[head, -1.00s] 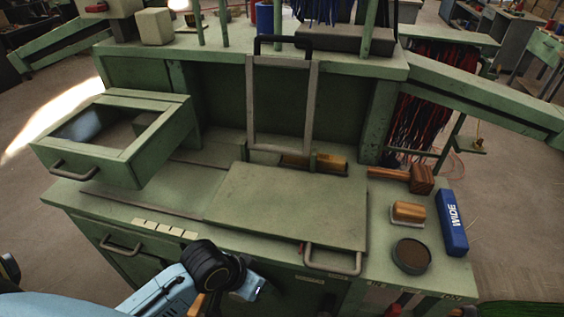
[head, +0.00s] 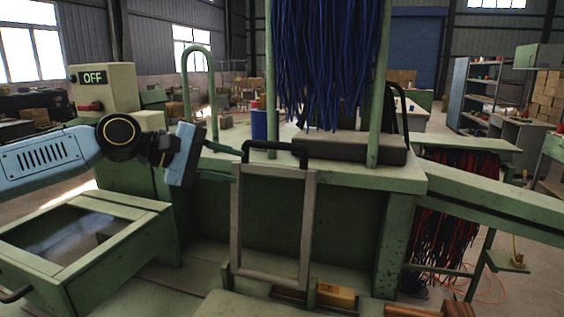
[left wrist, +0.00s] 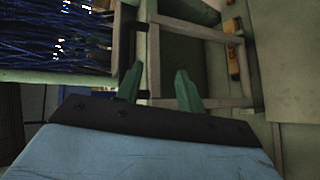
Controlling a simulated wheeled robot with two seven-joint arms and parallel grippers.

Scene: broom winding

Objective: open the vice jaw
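A grey upright metal frame (head: 309,225) with a black handle (head: 272,147) across its top stands at the middle of the green machine; it looks like the vice jaw's lever, but I cannot be sure. My left gripper (head: 237,168) is open and empty, its green fingers pointing right, close to the frame's upper left corner. In the left wrist view the two fingers (left wrist: 158,83) are spread apart, with the frame (left wrist: 152,50) beyond them and the black handle (left wrist: 131,58) behind the left finger. Contact cannot be told. My right gripper is not in view.
An open-topped green drawer box (head: 122,233) lies below my left arm. A switch box marked OFF (head: 103,88) stands behind the arm. Blue bristles (head: 325,55) hang above the frame, between green posts. A dark grey block (head: 350,149) sits right of the handle.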

